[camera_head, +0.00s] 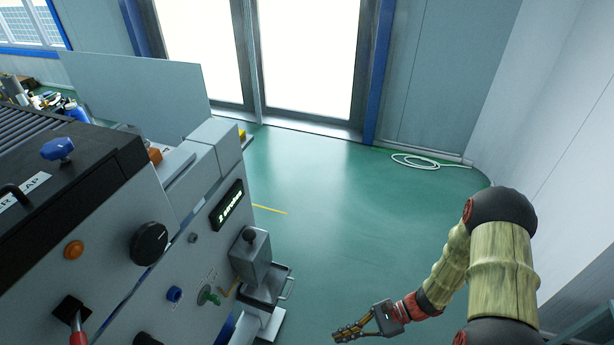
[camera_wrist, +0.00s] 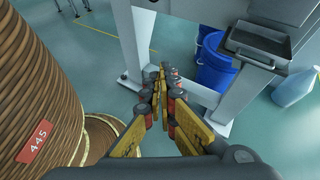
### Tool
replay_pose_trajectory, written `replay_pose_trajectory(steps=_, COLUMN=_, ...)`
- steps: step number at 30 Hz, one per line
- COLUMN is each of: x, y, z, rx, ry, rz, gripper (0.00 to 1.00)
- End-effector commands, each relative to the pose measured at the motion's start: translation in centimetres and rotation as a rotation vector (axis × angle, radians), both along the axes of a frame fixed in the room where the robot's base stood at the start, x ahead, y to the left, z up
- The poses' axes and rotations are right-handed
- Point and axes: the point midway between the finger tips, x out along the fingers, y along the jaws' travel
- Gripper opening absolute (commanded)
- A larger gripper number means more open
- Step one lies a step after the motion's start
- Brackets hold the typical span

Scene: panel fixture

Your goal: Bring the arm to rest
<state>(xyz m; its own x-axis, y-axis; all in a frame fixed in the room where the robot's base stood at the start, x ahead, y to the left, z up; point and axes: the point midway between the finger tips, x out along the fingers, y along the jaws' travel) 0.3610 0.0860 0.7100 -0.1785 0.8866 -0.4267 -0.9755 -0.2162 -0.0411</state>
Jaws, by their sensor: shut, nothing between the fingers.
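My gripper (camera_head: 355,330) shows at the bottom of the head view, at the end of my arm, which hangs down at the right. It is over the green floor, apart from the panel machine (camera_head: 110,260) at the left. In the wrist view my gripper (camera_wrist: 163,75) has its yellow-and-black fingers brought together at the tips with nothing between them. Beyond the fingertips are a grey frame leg (camera_wrist: 130,40) and floor.
A grey box with a lever (camera_head: 250,255) and a tray (camera_head: 268,287) stick out from the machine. The wrist view shows a blue bucket (camera_wrist: 214,65) and a large wound spool (camera_wrist: 40,80) close at left. A white hose (camera_head: 425,161) lies far back. Mid floor is clear.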

Motion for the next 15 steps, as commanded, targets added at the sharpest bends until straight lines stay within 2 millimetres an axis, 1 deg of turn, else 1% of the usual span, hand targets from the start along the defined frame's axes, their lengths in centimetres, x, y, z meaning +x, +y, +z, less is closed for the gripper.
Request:
replay_pose_trajectory(steps=1, x=-0.3, y=-0.5, z=1.4, rx=-0.030, ry=-0.036, rz=0.056, gripper=0.00)
replay_pose_trajectory(steps=5, x=-1.5, y=-2.2, z=4.8, rx=-0.126, ry=-0.138, rz=0.221, gripper=0.00)
replay_pose_trajectory(steps=7, x=-2.1, y=-3.3, z=6.9, rx=-0.185, ry=-0.201, rz=0.314, gripper=0.00)
replay_pose_trajectory(steps=15, x=-3.3, y=-7.2, z=14.5, rx=-0.424, ry=-0.457, rz=0.621, gripper=0.00)
